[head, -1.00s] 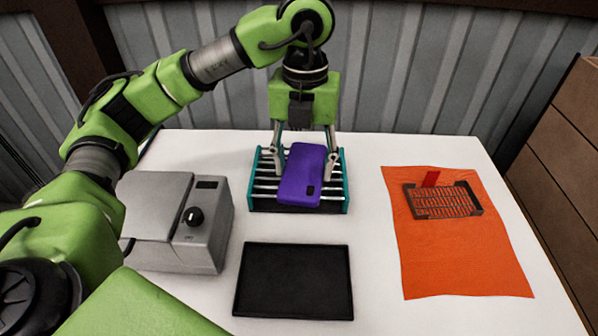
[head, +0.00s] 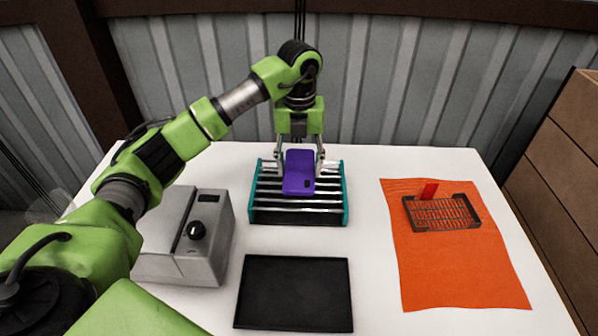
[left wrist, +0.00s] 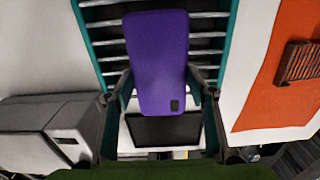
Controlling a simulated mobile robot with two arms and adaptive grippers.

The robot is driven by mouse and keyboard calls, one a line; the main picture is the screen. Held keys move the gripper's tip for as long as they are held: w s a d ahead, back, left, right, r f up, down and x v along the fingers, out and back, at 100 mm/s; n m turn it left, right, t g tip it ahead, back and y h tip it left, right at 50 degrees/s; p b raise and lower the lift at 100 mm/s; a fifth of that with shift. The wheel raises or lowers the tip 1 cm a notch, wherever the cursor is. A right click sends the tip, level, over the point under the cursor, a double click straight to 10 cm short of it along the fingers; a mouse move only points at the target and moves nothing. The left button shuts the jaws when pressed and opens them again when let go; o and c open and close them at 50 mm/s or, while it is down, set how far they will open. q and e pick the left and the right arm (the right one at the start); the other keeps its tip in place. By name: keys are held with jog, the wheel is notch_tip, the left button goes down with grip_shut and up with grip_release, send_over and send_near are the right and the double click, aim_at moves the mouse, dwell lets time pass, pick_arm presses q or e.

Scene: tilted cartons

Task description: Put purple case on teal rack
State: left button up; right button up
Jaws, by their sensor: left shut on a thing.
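The purple case (head: 299,172) is held over the back part of the teal rack (head: 345,194), a slatted stand with teal side walls and light bars. My left gripper (head: 299,166) is shut on the case, one finger at each long side. In the left wrist view the case (left wrist: 158,55) lies between the fingers with a small dark square at its near end, and the rack's teal side (left wrist: 229,30) runs beside it. I cannot tell whether the case touches the bars. My right gripper is not in view.
A grey machine with a black knob (head: 196,230) stands left of the rack. A flat black tray (head: 294,292) lies in front. An orange cloth (head: 460,280) at the right bears a dark basket (head: 443,213) with a red piece. Bare white table separates them.

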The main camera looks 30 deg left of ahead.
aim_at(299, 167)
pick_arm(q)
jog(key=f, duration=0.1)
jog(key=f+p, duration=0.1)
jog(key=f, duration=0.1)
jog(key=shift+w+a+p, duration=0.2)
jog(key=shift+w+p, duration=0.1)
jog(key=shift+f, duration=0.5)
jog(key=shift+f, duration=0.1)
jog(key=o, duration=1)
jog(key=shift+c, duration=0.2)
